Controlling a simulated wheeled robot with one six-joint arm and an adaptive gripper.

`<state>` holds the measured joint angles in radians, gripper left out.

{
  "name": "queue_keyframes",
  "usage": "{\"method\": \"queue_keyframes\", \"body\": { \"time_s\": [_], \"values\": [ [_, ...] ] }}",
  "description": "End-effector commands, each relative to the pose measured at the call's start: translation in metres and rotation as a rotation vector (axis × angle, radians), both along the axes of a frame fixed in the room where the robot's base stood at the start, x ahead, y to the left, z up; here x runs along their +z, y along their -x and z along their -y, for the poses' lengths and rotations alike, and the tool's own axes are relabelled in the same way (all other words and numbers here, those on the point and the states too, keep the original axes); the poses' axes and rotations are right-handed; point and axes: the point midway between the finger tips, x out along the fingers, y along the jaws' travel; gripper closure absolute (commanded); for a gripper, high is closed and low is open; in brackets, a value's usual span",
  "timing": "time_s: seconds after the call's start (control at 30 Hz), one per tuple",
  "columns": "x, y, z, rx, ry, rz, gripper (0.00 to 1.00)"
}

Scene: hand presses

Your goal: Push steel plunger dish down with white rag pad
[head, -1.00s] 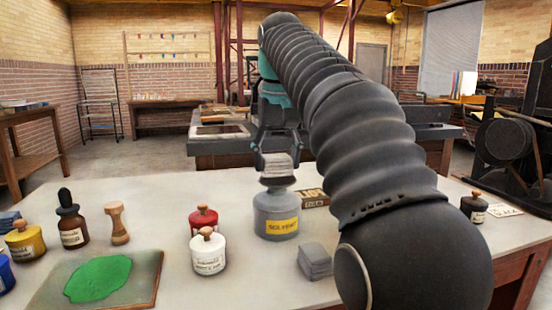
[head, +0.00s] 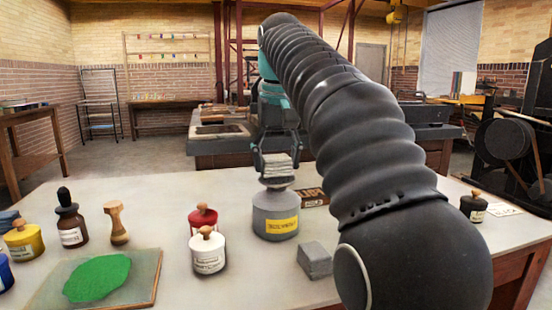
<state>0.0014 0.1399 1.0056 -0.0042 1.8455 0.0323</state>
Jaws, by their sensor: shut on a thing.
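The grey solvent can (head: 275,220) with a yellow label stands upright on the pale table, right of the centre jars. Its steel plunger dish (head: 277,183) shows only as a thin strip on top of the can. My gripper (head: 276,155) points down above the can, its fingers on both sides of a folded, pale grey-white rag pad (head: 277,166). The gripper is shut on this pad. The pad's underside is at the dish; I cannot tell how firmly it touches. The pad hides most of the dish.
A white jar (head: 208,252) and a red jar (head: 203,217) stand left, a wooden type block (head: 312,197) behind. A slab with green ink (head: 98,278) lies front left. My arm covers the right side.

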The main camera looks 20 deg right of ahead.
Motion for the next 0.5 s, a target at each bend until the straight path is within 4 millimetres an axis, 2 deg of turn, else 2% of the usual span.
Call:
{"method": "queue_keyframes", "body": {
  "time_s": [0.5],
  "values": [
    [-0.0057,0.0001,0.0000,0.000,0.000,0.000,0.64]
  ]
}}
